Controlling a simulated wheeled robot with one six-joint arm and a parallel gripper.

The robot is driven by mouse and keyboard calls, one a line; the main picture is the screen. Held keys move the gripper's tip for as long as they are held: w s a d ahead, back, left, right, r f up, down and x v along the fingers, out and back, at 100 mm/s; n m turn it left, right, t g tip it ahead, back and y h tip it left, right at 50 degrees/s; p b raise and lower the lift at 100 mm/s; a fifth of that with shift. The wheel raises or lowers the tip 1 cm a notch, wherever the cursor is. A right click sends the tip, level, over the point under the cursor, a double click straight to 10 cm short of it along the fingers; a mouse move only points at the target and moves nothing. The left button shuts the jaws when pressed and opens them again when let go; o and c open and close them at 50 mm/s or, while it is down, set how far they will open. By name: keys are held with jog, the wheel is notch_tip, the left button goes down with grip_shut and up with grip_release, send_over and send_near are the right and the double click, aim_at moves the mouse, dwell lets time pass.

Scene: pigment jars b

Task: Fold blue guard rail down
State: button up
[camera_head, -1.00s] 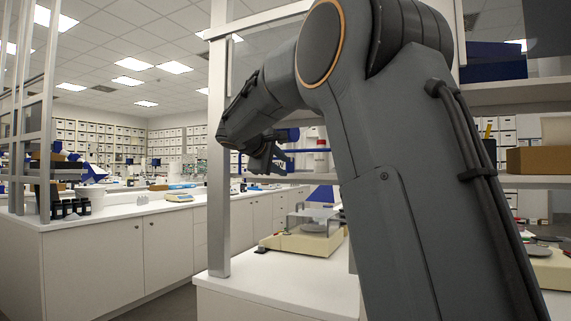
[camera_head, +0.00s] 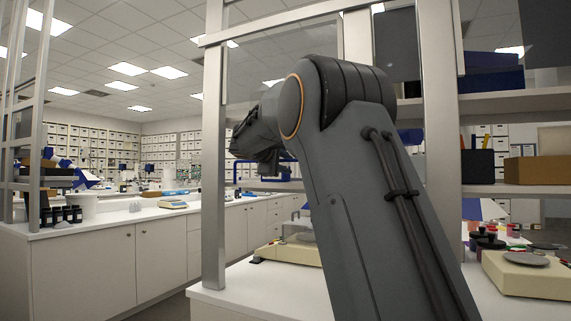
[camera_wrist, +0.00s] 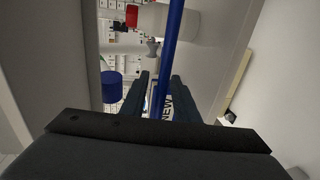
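The blue guard rail shows as a long blue bar (camera_wrist: 172,40) in the wrist view, running from the top edge down to between my fingers. My gripper (camera_wrist: 164,80) has its two dark fingers apart, one on each side of the bar, with some gap visible. Whether a finger touches the bar I cannot tell. In the head view, blue rail parts (camera_head: 243,170) show at the shelf edge beside my gripper (camera_head: 268,168), which is small, dark and partly hidden by my arm.
A metal post (camera_head: 214,150) stands left of my gripper, with shelves (camera_head: 520,101) at right. A cream balance (camera_head: 285,250) sits on the white bench below. In the wrist view, a blue cylinder (camera_wrist: 112,88) and a white, red-ended container (camera_wrist: 165,20) lie beyond the fingers.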

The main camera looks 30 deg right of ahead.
grip_shut()
